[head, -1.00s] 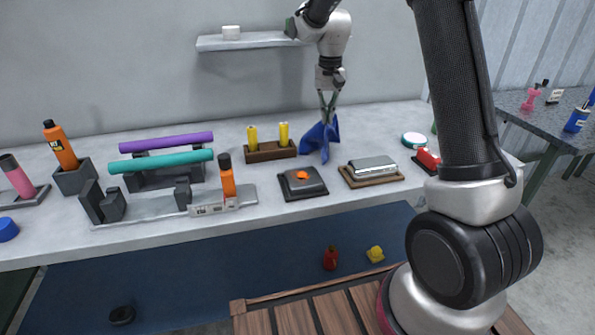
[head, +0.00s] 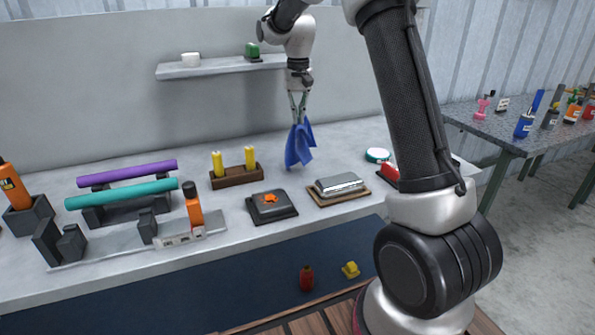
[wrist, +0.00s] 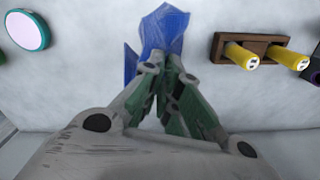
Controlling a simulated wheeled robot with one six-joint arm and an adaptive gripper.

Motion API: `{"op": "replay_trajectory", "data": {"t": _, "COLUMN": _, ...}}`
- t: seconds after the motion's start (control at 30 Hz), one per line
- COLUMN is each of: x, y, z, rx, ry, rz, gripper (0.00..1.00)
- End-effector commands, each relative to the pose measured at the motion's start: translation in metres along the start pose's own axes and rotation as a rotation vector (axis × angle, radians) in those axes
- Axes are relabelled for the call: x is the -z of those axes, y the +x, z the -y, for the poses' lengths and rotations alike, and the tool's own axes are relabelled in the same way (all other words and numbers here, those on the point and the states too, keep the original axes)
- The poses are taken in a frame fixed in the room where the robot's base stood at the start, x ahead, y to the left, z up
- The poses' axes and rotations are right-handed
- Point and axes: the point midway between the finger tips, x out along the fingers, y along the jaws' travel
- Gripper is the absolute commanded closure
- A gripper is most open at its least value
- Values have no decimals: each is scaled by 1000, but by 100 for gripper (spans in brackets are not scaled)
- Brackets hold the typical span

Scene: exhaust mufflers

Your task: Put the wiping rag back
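The wiping rag is a blue cloth (head: 299,146) that hangs in folds from my gripper (head: 298,112) in the head view. My gripper points down and is shut on the rag's upper part. The rag's lower end is close to the back of the workbench (head: 345,150); I cannot tell whether it touches. In the wrist view the rag (wrist: 165,28) shows beyond the fingertips of my gripper (wrist: 162,70), which hide part of it.
A wooden holder with two yellow cylinders (head: 237,175) stands left of the rag. A silver-topped block on a wooden base (head: 339,188) and a dark pad with an orange piece (head: 271,205) lie in front. A wall shelf (head: 205,68) is behind. A round green-rimmed disc (head: 377,155) lies right.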

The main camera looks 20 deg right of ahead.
Motion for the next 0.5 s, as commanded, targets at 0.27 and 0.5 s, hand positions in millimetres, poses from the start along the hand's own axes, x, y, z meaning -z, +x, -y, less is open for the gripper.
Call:
{"op": "replay_trajectory", "data": {"t": 0.27, "x": 31, "y": 16, "z": -19, "rx": -1, "ry": 1, "rz": 2, "gripper": 100}}
{"op": "replay_trajectory", "data": {"t": 0.5, "x": 33, "y": 17, "z": -20, "rx": 0, "ry": 0, "rz": 1, "gripper": 100}}
